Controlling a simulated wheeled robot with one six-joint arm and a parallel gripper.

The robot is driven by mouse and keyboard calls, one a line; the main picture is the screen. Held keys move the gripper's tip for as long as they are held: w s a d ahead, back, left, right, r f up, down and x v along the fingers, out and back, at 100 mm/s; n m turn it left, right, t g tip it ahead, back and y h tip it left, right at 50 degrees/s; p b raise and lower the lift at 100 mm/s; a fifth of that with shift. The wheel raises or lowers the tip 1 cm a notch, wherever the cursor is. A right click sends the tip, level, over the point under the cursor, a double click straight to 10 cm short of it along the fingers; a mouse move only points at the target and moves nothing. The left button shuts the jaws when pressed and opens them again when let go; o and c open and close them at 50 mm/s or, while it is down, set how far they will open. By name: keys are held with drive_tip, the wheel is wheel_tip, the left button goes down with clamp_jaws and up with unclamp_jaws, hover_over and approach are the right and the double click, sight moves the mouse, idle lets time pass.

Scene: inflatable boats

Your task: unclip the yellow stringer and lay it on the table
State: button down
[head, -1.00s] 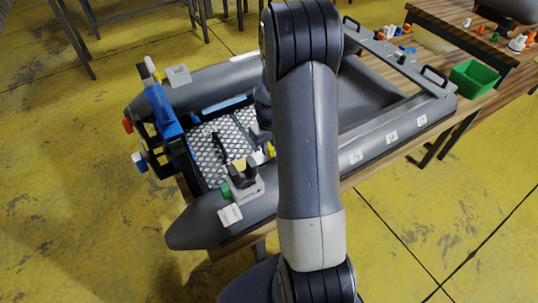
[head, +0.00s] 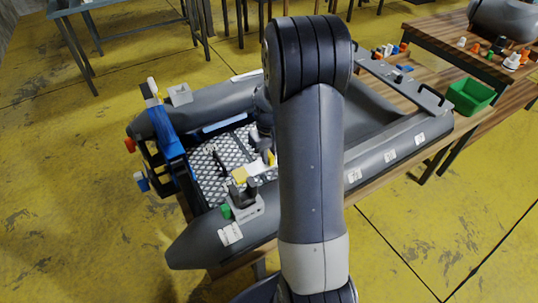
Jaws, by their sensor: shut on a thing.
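The inflatable boat (head: 183,245) lies on a wooden table with its checkered metal floor (head: 213,163) showing. A yellow piece (head: 271,158), which looks like the yellow stringer, shows just left of my arm, over the floor. Its far part is hidden behind my arm. My gripper (head: 262,148) is dark and mostly hidden by the arm, above the floor; it is shut on the piece, with the grip itself barely visible. Another yellow patch (head: 240,175) shows by the dark posts of a grey block on the near tube. I cannot tell whether it belongs to the same piece.
A grey block with a green knob (head: 226,211) sits on the near tube. A blue transom (head: 165,133) stands at the left end. Bare table shows along the boat's right side (head: 400,165).

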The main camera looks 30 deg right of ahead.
drive_tip(key=shift+r+p, duration=1.2)
drive_tip(key=shift+r, duration=0.65)
